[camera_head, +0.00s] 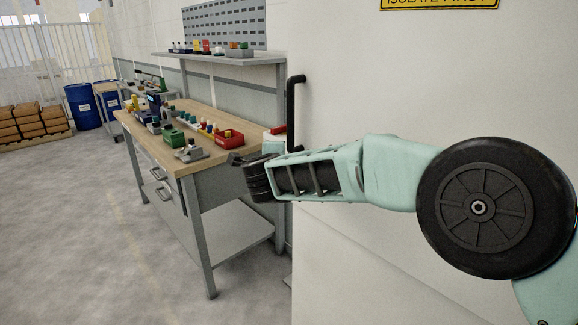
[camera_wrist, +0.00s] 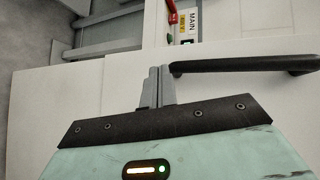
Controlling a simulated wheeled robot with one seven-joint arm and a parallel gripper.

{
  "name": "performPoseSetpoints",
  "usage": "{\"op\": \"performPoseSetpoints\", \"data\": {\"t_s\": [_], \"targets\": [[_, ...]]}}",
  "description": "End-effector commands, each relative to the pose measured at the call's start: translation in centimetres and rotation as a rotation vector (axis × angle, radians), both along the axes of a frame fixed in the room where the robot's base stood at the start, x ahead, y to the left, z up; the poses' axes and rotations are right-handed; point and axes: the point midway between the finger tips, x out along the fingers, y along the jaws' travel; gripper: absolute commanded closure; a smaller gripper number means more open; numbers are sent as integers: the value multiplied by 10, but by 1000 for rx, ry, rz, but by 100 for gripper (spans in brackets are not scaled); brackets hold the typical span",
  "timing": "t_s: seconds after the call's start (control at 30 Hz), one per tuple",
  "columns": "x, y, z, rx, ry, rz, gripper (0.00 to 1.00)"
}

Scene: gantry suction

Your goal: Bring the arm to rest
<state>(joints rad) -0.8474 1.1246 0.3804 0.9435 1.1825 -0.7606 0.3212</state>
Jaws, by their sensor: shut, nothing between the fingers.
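My arm (camera_head: 390,170) reaches across the head view from the right, in front of a large white panel. My gripper (camera_head: 238,158) is at its left end, near the right end of the workbench. In the wrist view my gripper (camera_wrist: 160,75) is shut, its two grey fingers side by side with nothing between them. A black bar handle (camera_wrist: 245,65) on the white surface lies just right of the fingertips in that view. Whether they touch it I cannot tell.
A workbench (camera_head: 210,165) with small parts and a red bin (camera_head: 228,140) stands left of my gripper. A red lever (camera_wrist: 172,12) and a MAIN label (camera_wrist: 193,20) are beyond the fingers.

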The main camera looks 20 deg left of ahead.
Motion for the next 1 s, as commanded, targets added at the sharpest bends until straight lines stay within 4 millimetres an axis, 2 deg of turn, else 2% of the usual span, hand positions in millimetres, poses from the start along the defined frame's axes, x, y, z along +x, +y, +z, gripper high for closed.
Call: {"op": "performPoseSetpoints", "data": {"t_s": [0.1,0.2,0.5,0.57,0.67,0.77,0.87,0.97,1.0], "targets": [[-18,8,4,1,-1,4,100],[-27,12,8,1,0,3,100],[-34,15,11,-1,1,1,100],[-35,14,18,-9,-8,25,100],[-41,13,38,-52,-40,127,100],[-57,4,63,-140,-88,297,100],[-85,-16,79,-267,-132,499,100],[-120,-49,82,-414,-156,691,100],[-135,-66,80,-478,-158,765,100]]}}
